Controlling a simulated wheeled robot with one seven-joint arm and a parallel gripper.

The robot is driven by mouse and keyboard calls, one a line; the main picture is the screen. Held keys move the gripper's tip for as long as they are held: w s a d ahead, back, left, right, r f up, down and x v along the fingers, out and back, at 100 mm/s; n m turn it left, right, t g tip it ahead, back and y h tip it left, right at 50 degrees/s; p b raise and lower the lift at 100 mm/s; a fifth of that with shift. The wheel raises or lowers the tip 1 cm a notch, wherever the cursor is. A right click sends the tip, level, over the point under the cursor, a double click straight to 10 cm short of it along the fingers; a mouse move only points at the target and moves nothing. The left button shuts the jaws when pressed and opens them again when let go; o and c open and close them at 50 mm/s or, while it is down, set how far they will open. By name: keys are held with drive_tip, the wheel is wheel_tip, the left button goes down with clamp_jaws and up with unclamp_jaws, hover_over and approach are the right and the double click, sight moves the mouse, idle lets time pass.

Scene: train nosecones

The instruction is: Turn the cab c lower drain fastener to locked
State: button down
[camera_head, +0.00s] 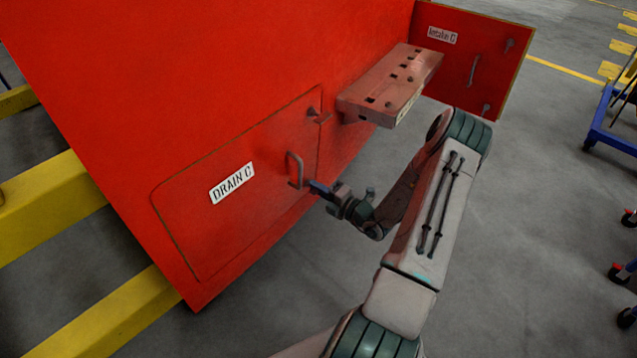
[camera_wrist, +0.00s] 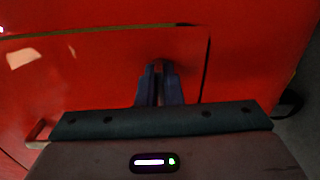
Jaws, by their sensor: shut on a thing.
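The red drain panel (camera_head: 250,225) carries a DRAIN C label (camera_head: 232,183) and a handle (camera_head: 294,168). It lies flush in the red cab side. My gripper (camera_head: 318,188) is at the panel's lower right corner, below the handle. In the wrist view, my gripper (camera_wrist: 159,80) has its blue fingers shut on the small dark lower drain fastener (camera_wrist: 158,66), near the panel's corner. The fingers cover most of the fastener, so its angle cannot be told. The upper drain fastener (camera_head: 312,112) shows at the panel's upper right corner.
A red ledge with holes (camera_head: 390,85) juts out above my arm. An open intake C door (camera_head: 470,60) stands at the upper right. Yellow beams (camera_head: 50,210) lie at left. A blue cart (camera_head: 612,130) stands far right. Grey floor between is clear.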

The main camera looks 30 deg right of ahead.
drive_tip(key=shift+m+p, duration=0.3)
drive_tip(key=shift+m, duration=0.3)
drive_tip(key=c, duration=1.6)
unclamp_jaws()
drive_tip(key=shift+s, duration=0.1)
drive_tip(key=v, duration=1.3)
drive_tip(key=shift+s+d, duration=0.25)
drive_tip(key=shift+s, duration=0.1)
